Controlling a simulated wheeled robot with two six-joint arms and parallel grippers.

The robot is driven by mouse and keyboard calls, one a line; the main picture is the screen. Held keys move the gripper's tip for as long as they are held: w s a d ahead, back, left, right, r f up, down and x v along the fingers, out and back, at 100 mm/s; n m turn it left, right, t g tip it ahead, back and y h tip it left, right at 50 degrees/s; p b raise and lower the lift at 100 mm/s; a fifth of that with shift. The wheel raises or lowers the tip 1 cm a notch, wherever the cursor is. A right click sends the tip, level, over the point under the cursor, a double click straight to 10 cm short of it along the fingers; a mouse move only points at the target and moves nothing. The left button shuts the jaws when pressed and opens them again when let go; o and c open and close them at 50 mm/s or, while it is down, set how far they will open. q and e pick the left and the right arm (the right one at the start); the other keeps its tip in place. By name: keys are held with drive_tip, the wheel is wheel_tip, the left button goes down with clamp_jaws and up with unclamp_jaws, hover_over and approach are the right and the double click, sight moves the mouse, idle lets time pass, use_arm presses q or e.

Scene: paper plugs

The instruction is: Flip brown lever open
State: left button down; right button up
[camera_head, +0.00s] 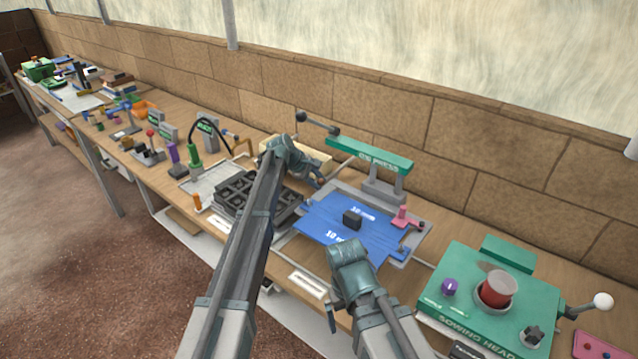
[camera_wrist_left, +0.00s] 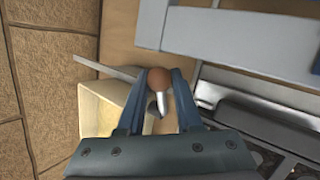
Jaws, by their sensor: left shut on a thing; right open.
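The brown lever's round knob (camera_wrist_left: 155,60) sits on a short silvery stem in the left wrist view.
A green-topped press (camera_head: 370,153) stands behind the blue plate, which bears a black block (camera_head: 352,220) and pink clamp (camera_head: 403,217). A black gridded tray (camera_head: 287,208) lies left. A green sowing head (camera_head: 455,318) stands right. A cream box (camera_wrist_left: 100,110) is beside my left gripper.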

idle(0.5)
use_arm(q)
drive_tip(key=shift+w+a+r+g+h, duration=0.2)
drive_tip(key=shift+w+a+g+h, duration=0.15)
drive_tip(key=shift+h, duration=0.15)
drive_tip(key=shift+w+a+r+n+g+h+b, duration=0.15)
drive_tip(key=shift+n+g+h+b, duration=0.1)
drive_tip(key=shift+n+h+b, duration=0.25)
drive_tip(key=shift+w+a+r+g+h+b, duration=0.1)
drive_tip(key=shift+r+g+h+b, duration=0.1)
drive_tip(key=shift+h+b, duration=0.15)
drive_tip(key=shift+w+a+r+g+h+b, duration=0.1)
drive_tip(key=shift+g+h+b, duration=0.1)
drive_tip(key=shift+h+b, duration=0.15)
drive_tip(key=shift+s+r+n+g+h, duration=0.1)
drive_tip(key=shift+r+n+g+h, duration=0.2)
drive_tip(key=shift+n+h, duration=0.15)
